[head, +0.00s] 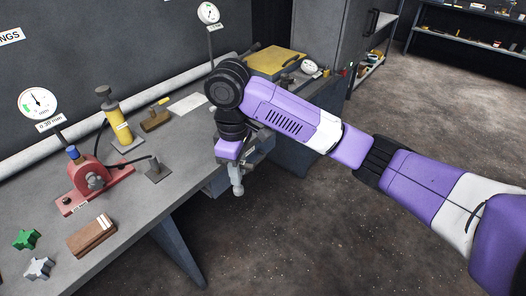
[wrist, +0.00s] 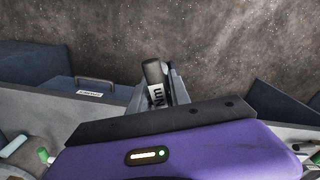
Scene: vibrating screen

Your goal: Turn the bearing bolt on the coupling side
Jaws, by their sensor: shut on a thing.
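My gripper (head: 238,166) hangs at the front edge of the bench in the head view. It is shut on a grey tool (head: 238,184) that points down past the bench edge. In the wrist view the tool (wrist: 154,74) is a dark grey cylinder with a white "Nm" label, between my fingers (wrist: 160,92). A red bearing housing (head: 97,178) with a blue cap (head: 72,153) stands on the bench to the left, well apart from my gripper. A dial gauge (head: 38,102) stands behind it. I cannot make out single bolts. My arm hides part of the bench.
A yellow cylinder pump (head: 118,122) stands behind the housing. A wooden block (head: 92,236), a green star knob (head: 26,239) and a grey star knob (head: 39,268) lie near the front left. A yellow case (head: 275,61) sits at the far end. The floor (head: 345,225) is clear.

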